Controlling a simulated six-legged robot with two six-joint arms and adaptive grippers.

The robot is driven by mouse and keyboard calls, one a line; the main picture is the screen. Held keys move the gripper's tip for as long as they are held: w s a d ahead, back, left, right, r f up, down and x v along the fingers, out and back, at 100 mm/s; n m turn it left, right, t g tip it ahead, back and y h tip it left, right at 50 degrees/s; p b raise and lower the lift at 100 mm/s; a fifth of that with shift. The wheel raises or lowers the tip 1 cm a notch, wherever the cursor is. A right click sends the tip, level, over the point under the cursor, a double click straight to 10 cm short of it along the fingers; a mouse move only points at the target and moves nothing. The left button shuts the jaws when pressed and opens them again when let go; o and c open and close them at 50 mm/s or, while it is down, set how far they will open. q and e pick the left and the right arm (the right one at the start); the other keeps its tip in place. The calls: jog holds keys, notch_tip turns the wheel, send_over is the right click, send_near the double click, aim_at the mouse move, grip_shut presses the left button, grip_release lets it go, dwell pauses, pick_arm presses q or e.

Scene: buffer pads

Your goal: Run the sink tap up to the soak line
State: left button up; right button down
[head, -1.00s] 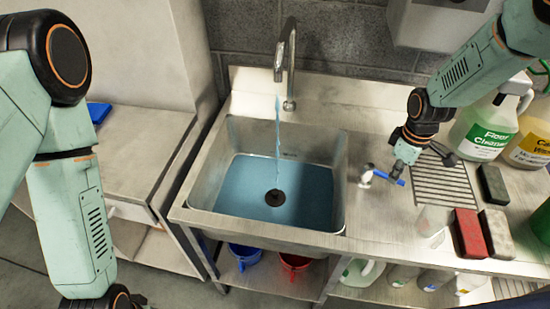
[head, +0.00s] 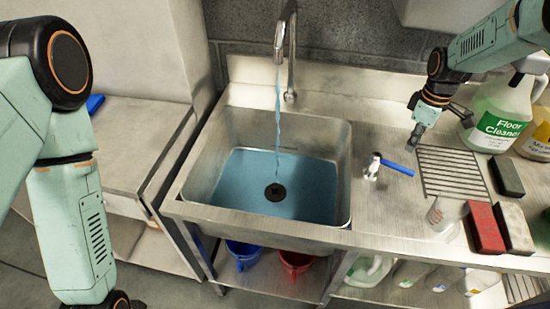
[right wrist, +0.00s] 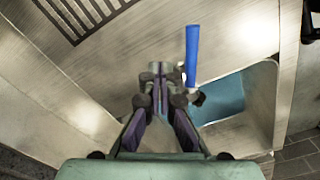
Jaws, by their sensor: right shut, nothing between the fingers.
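The sink (head: 345,185) holds blue water, with a dark round drain (head: 275,192) visible through it. A stream of water (head: 278,125) runs from the tall tap (head: 281,40) into the basin. The tap's blue lever (head: 397,168) sits on a small valve on the counter right of the sink, pointing right; the lever also shows in the right wrist view (right wrist: 192,55). My right gripper (head: 415,140) is shut and empty, above and behind the lever, apart from it. My left gripper is out of view; only my left arm shows. I cannot make out a soak line.
Blue (head: 243,252) and red (head: 296,262) buckets sit on the shelf below.

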jog(key=shift+s+r, duration=0.1)
notch_tip(320, 180, down, 5)
jog(key=b, duration=0.3)
jog(key=shift+d, duration=0.1)
dwell(7.2)
